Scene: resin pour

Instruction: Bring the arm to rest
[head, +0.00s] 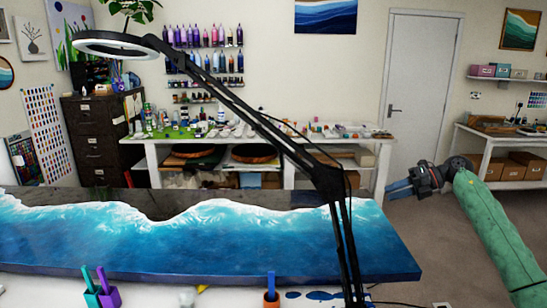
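My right arm, with a green sleeve (490,225), comes in from the lower right. Its dark gripper (391,191) points left with bluish fingers, above the floor to the right of the resin table. I see nothing held in it, but the fingers are too small to tell whether they are apart or together. My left gripper is not in view.
A blue-and-white resin slab (210,245) fills the front. A black ring lamp (115,45) on a jointed arm (325,175) rises in front of it. Cups with sticks (102,297) and an orange cup (271,299) stand nearby.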

